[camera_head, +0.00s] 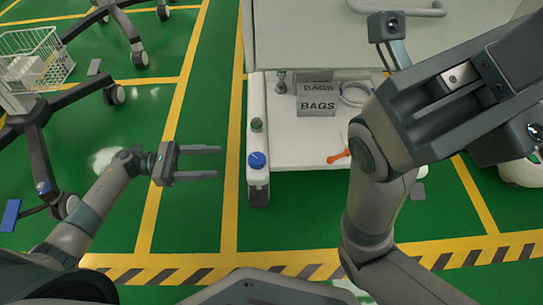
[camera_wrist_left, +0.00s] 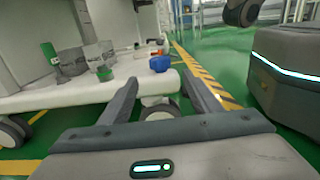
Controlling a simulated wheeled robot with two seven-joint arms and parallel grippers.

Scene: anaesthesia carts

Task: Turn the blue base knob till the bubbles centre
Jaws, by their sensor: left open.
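The blue knob (camera_head: 257,160) sits at the front end of the white strip along the left side of the cart's low shelf. It also shows in the left wrist view (camera_wrist_left: 160,64), just past the fingertips. My left gripper (camera_head: 218,162) is open and empty, left of the knob with its two fingers pointing at it. A gap separates the fingertips from the knob. A green-topped piece (camera_head: 256,125) stands behind the knob on the same strip. No bubbles can be made out. My right arm's dark wrist fills the upper right; its fingertips cannot be made out.
The white cart shelf (camera_head: 300,155) holds grey boxes marked BAGS (camera_head: 317,106), a coiled tube (camera_head: 355,94) and an orange item (camera_head: 339,156). A wheeled stand with a wire basket (camera_head: 35,58) is at the far left. Green floor around my left gripper is clear.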

